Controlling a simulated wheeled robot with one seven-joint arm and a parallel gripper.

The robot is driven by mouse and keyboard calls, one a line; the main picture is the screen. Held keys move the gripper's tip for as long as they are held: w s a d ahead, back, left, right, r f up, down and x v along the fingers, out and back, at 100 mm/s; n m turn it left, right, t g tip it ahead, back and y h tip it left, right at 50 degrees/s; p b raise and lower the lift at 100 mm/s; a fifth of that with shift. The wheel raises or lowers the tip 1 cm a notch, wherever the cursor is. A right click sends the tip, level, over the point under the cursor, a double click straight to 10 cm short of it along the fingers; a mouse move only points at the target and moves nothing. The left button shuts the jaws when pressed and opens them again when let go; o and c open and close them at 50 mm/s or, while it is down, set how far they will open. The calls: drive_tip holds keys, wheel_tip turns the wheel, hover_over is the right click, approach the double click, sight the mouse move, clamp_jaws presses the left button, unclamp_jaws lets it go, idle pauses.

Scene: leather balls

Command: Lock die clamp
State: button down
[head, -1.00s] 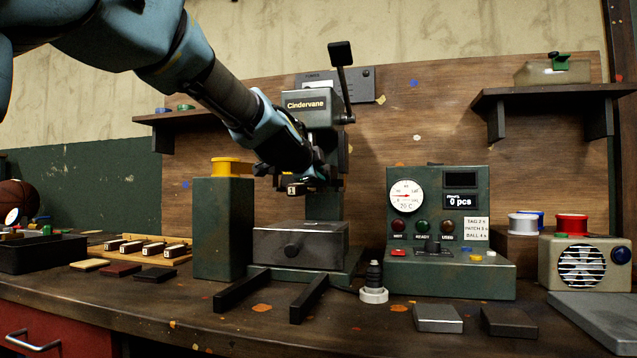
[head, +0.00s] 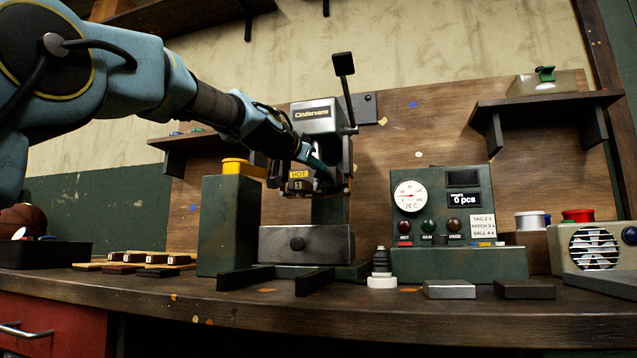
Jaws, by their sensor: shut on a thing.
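The dark green press (head: 317,117) marked Cindervane stands at the middle of the bench. A small die (head: 299,186) marked 1 sits under its head, just below a yellow HOT label (head: 299,174). My gripper (head: 322,172) is at the press head, right beside the die and label, reaching in from the upper left. It is shut on a small part there, apparently the die clamp; the fingers and the dark head hide most of it, and whether the clamp is locked cannot be told. The press's long lever (head: 346,90) stands up at the right.
A green pillar with a yellow spool (head: 236,166) stands close left of the press. A control box (head: 458,215) with gauge and lamps stands right. Below the head is a grey drawer-like block (head: 305,244). Several more dies (head: 150,258) lie at left.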

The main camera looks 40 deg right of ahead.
drive_tip(key=shift+w+a+n+h+b, duration=0.15)
drive_tip(key=shift+w+n+b, duration=0.1)
drive_tip(key=shift+n+b, duration=0.7)
drive_tip(key=shift+w+a+n+h+b, duration=0.2)
drive_tip(key=shift+n+b, duration=0.4)
drive_tip(key=shift+n, duration=0.55)
drive_tip(key=shift+w, duration=0.1)
drive_tip(key=c, duration=0.8)
unclamp_jaws()
drive_tip(key=shift+c, duration=0.2)
drive_tip(key=b+v, duration=0.5)
drive_tip(key=v, duration=0.5)
drive_tip(key=shift+s+a, duration=0.2)
drive_tip(key=shift+a, duration=0.15)
